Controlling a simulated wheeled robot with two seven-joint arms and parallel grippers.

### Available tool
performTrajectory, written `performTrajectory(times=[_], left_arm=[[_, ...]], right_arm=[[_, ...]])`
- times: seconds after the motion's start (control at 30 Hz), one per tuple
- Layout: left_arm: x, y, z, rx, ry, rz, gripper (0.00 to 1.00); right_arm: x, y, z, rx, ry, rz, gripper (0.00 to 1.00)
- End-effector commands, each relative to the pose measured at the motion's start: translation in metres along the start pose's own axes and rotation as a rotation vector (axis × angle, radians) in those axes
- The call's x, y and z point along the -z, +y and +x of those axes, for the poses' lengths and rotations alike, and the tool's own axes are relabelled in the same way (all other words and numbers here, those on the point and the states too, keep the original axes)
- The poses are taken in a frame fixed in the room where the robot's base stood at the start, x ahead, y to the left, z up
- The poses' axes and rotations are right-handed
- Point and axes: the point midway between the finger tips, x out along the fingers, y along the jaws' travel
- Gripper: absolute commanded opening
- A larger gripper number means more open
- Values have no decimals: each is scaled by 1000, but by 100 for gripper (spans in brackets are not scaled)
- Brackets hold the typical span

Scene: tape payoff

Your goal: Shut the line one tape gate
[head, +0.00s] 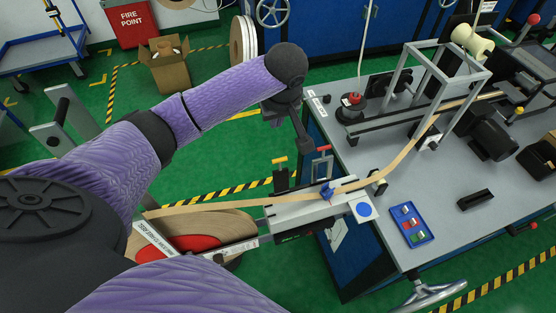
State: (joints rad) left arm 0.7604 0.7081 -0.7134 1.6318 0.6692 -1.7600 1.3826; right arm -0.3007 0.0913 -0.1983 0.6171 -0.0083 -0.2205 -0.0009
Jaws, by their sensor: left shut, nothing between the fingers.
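My left gripper (302,137) is shut and empty, pointing down just above the near-left edge of the bench. The gripper appears apart from both. A blue knob (327,192) sits on the guide, where the tan tape (400,158) passes. I cannot read which part is marked line one, nor tell whether the gate is open. My right gripper is out of view.
A tape reel with a red centre (190,243) lies left of the guide. The grey bench (450,215) carries a metal frame (398,85), a red-topped button (353,99) and a blue tray (411,224).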

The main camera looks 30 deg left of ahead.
Motion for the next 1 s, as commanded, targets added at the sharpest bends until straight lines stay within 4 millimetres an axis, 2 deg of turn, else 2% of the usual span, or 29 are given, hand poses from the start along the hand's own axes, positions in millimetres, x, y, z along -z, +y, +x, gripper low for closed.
performTrajectory(times=[0.03,0.07,0.27,0.67,0.7,0.8,1.0], left_arm=[[-5,0,14,1,-1,1,0],[-6,0,19,2,-2,1,0],[-6,0,33,4,-3,0,0],[-8,0,120,5,-3,0,0],[-9,0,121,3,-2,2,0],[-22,-1,103,1,-1,5,0],[-36,0,94,2,-1,3,0]], right_arm=[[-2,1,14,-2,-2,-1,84],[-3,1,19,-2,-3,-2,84],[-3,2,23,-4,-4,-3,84],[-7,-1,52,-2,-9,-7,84],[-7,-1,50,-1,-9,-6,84],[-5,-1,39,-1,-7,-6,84],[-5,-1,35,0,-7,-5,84]])
